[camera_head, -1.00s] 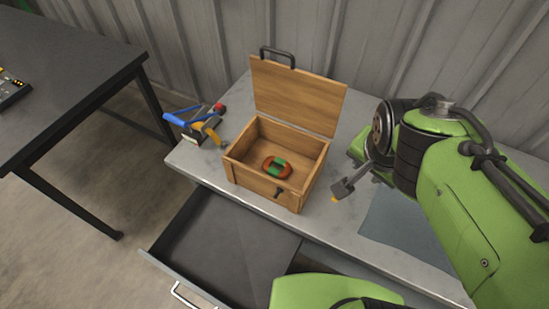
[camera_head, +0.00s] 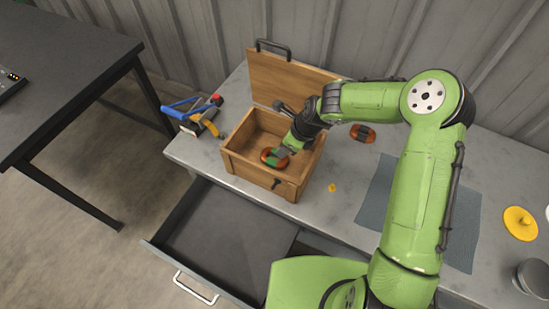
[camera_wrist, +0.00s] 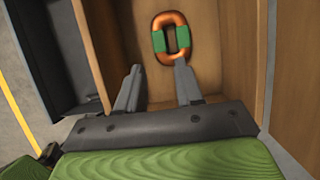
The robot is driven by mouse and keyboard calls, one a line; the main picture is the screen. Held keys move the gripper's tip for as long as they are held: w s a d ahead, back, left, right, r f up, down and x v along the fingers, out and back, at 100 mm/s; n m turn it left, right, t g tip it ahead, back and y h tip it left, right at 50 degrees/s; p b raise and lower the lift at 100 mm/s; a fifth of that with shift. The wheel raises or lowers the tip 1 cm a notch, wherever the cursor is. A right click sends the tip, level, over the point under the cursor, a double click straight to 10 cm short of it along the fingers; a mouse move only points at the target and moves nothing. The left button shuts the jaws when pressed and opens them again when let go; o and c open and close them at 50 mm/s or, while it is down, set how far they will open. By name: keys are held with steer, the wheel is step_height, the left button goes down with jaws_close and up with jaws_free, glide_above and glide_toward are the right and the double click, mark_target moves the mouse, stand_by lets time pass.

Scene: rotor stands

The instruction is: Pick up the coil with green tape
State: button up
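The coil with green tape, an orange oval ring with two green bands, lies on the floor of the open wooden box (camera_head: 248,175). The coil (camera_head: 267,157) is partly covered by my arm's end in the head view. My gripper (camera_wrist: 157,66) is inside or just over the box, and its two fingers are apart with nothing between them. In the wrist view the coil (camera_wrist: 158,42) lies just past the fingertips, in line with the right finger rather than centred between them. Whether that finger touches it cannot be told.
The box lid (camera_head: 285,82) stands open behind. A second orange coil with dark tape (camera_head: 362,133) lies right of the box. A small yellow piece (camera_head: 333,188), a grey-blue mat (camera_head: 372,205) and a yellow disc (camera_head: 520,222) are farther right. Tools (camera_head: 197,116) lie left. A drawer (camera_head: 225,240) is open in front.

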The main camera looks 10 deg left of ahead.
glide_above(272, 161)
steer(key=d, duration=0.2)
steer(key=f, duration=0.5)
steer(key=shift+s+d+f+b, duration=0.15)
steer(key=shift+s+f+b, duration=0.1)
steer(key=shift+s+b, duration=0.15)
steer(key=b+x, duration=0.1)
steer(key=x, duration=0.4)
steer(key=shift+f, duration=0.35)
steer(key=shift+r, duration=0.1)
jaws_close()
